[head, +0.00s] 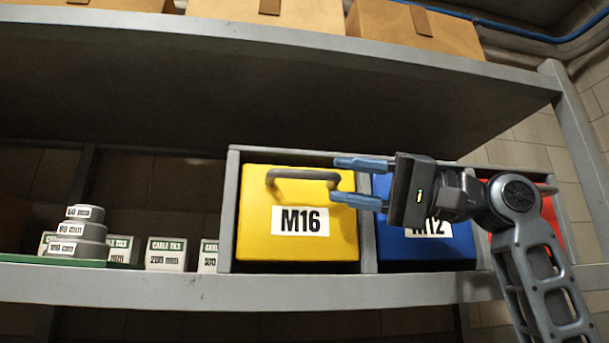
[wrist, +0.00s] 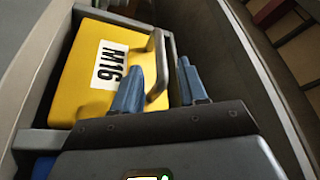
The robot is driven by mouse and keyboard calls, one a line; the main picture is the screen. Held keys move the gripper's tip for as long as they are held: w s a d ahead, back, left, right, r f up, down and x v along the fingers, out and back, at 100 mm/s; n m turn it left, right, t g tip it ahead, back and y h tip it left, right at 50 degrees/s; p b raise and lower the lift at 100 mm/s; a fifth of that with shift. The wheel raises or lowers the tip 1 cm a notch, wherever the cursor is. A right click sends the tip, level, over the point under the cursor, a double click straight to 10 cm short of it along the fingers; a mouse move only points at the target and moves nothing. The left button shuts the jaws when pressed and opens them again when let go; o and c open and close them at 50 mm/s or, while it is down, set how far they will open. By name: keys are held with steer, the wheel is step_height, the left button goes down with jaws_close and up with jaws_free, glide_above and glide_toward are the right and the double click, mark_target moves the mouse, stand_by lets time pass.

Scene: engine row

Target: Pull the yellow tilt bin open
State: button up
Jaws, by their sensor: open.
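The yellow tilt bin (head: 299,242) sits in the left compartment of a grey rack and looks closed, its front upright with an M16 label. Its grey bar handle (head: 303,174) runs across the upper front. My gripper (head: 346,181) is open at the right end of the handle, with its blue fingers one above the other. In the wrist view the yellow bin (wrist: 85,93) fills the left. There the gripper (wrist: 158,85) has its two fingers on either side of the handle (wrist: 157,68). I cannot tell whether they touch it.
A blue bin (head: 425,247) labelled M12 and a red bin (head: 553,217) stand to the right, partly behind my arm. Stacked grey rings (head: 77,232) and cable tie boxes (head: 166,254) are on the left. A shelf (head: 330,62) with cardboard boxes (head: 403,24) hangs above.

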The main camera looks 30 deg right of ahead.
mark_target(322, 177)
steer(key=p+x, duration=0.1)
steer(key=x, duration=0.5)
steer(key=shift+w+a+r, duration=0.1)
steer(key=shift+w+a, duration=0.05)
steer(key=shift+w, duration=0.05)
steer(key=shift+c, duration=0.3)
jaws_close()
